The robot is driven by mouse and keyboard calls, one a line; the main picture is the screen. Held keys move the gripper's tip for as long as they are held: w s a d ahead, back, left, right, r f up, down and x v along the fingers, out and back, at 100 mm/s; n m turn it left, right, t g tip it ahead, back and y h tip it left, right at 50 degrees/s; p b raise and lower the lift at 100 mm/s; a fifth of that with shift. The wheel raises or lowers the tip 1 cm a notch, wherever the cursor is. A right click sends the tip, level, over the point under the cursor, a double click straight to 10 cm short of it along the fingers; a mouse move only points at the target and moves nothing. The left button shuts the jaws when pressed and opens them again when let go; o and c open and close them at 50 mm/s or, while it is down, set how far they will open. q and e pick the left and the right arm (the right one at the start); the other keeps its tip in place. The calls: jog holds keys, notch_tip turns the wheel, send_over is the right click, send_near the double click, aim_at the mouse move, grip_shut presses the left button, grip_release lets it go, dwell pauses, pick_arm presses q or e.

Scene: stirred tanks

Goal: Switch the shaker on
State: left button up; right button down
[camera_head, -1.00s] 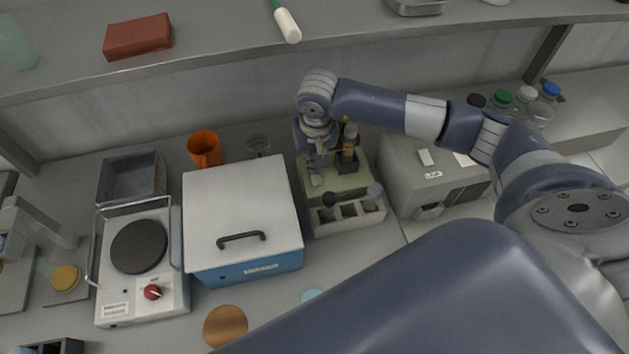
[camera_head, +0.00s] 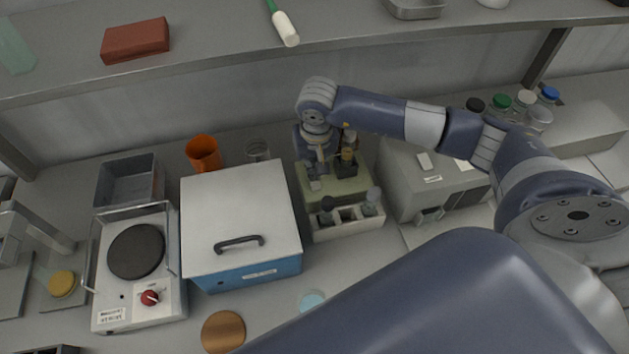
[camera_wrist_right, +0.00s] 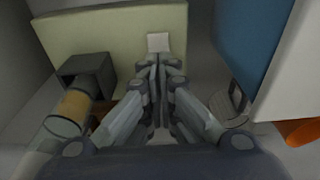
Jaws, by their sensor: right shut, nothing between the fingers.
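The shaker is a pale olive-green box (camera_head: 347,190) at the back middle of the bench, with a dark holder on top that carries a vial with an amber band (camera_wrist_right: 72,104). A small pale square, apparently its switch (camera_wrist_right: 158,42), shows on the green surface in the right wrist view. My right gripper (camera_head: 315,176) is over the left part of the shaker. In the right wrist view its fingers (camera_wrist_right: 160,64) are shut and empty, with the tips just below the pale square in the picture; I cannot tell whether they touch it. My left gripper is not in view.
A blue box with a white lid (camera_head: 240,215) stands close left of the shaker. A rack with dark-capped bottles (camera_head: 348,228) sits in front, and a grey instrument (camera_head: 415,185) is at the right. An orange mug (camera_head: 203,153) is behind the box. A shelf (camera_head: 220,45) runs above.

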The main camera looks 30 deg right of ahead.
jog(key=shift+s+f+b, duration=0.1)
jog(key=shift+f+b, duration=1)
jog(key=shift+b, duration=0.05)
dwell(0.8)
jog(key=shift+r, duration=0.15)
jog(key=shift+r+p, duration=0.35)
jog(key=shift+r, duration=0.15)
jog(key=shift+r+p, duration=1.1)
jog(key=shift+r, duration=1.85)
jog(key=shift+f, duration=0.1)
